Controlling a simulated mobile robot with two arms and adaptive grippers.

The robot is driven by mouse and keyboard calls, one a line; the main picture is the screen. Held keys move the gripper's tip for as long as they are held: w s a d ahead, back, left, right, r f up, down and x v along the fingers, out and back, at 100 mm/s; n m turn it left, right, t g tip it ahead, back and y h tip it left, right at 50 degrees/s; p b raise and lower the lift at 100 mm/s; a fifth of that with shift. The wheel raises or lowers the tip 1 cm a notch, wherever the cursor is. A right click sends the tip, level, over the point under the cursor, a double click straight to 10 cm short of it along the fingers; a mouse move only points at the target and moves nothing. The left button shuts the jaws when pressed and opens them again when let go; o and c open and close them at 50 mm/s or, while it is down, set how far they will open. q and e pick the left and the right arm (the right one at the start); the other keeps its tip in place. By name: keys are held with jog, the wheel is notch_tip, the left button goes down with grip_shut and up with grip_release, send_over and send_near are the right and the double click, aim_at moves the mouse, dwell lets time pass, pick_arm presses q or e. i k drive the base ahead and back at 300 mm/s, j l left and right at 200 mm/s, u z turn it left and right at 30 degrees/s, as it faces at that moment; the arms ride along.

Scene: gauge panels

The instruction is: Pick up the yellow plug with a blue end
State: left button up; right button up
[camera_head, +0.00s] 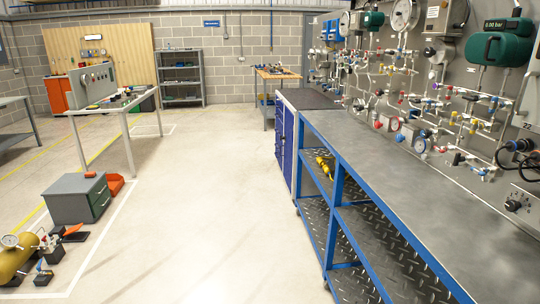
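A small yellow object (324,167) lies on the upper shelf of the blue-framed bench, seen between the posts at its near left side. It may be the plug, but it is too small for me to make out a blue end. Neither of my grippers is in view.
The blue-framed bench (400,185) has a bare grey top and metal shelves. A gauge panel with pipes (425,100) stands behind it. At left are a white table (125,108), a grey cabinet (75,198) and a yellow tank (14,260). The middle floor is clear.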

aim_at(326, 168)
jog(key=i+j+z, duration=0.45)
jog(key=i, duration=0.3)
jog(key=i+j+z, duration=0.45)
jog(key=i+j, duration=0.15)
jog(key=i+j+z, duration=0.1)
jog(key=z, duration=0.2)
jog(key=i+j+z, duration=0.1)
jog(key=z, duration=0.25)
jog(key=i, duration=0.05)
